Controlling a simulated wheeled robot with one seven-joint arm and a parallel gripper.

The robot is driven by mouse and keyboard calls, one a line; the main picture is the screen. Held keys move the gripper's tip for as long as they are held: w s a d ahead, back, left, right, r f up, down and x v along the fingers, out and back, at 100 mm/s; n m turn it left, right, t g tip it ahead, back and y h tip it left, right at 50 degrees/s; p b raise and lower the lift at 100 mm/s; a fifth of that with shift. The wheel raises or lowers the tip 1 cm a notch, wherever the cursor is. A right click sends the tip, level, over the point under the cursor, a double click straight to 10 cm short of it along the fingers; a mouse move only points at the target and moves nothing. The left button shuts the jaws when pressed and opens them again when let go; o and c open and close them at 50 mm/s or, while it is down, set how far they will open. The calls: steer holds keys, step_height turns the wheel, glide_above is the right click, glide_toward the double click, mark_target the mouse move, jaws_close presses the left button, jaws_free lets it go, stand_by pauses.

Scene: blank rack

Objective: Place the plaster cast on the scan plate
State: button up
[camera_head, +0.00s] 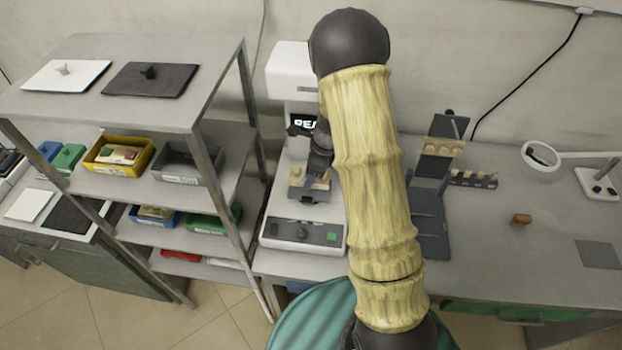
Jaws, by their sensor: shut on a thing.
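The white scanner (290,62) stands at the centre, with a lit screen partly covered by my arm and a front panel with a green button. Its grey scan plate (309,196) sits above the panel. My gripper (317,176) reaches down into the scanner, right over the plate. It is shut on a small cream plaster cast (322,185), which is partly hidden by the fingers. The cast is at the plate's top, but I cannot tell whether it touches the plate.
A metal shelf rack (203,100) with trays and bins stands at the left. Right of my arm are a dark stand (430,225) holding cream pieces, a small rack (474,179), a brown cylinder (521,219) and a magnifier lamp (541,155). The right bench is mostly clear.

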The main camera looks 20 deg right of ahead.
step_height(320, 180, down, 3)
steer(key=shift+f, duration=0.15)
steer(key=shift+w+d+f+p, duration=0.1)
steer(key=shift+w+f+p, duration=0.1)
steer(key=shift+p, duration=0.15)
steer(key=shift+f, duration=0.15)
steer(key=o, duration=0.9)
